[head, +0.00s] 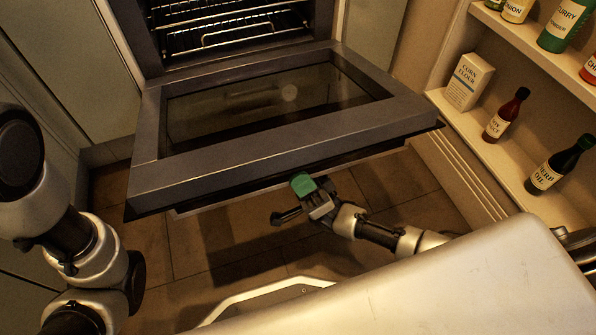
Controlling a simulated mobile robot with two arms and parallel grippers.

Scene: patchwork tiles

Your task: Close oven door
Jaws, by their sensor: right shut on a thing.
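The oven door (205,177) is dark grey with a glass window (270,105). It is hinged down and stands open, its inner side facing up. The oven (225,25) behind is open, with wire racks (235,32) showing inside. My left arm comes in at the left, but its gripper is out of view.
Open shelves at the right hold a corn flour box (468,82), a red-brown bottle (505,115), a dark herb oil bottle (556,165) and several jars above. Cabinet fronts flank the oven. The tiled floor (225,240) below the door is clear.

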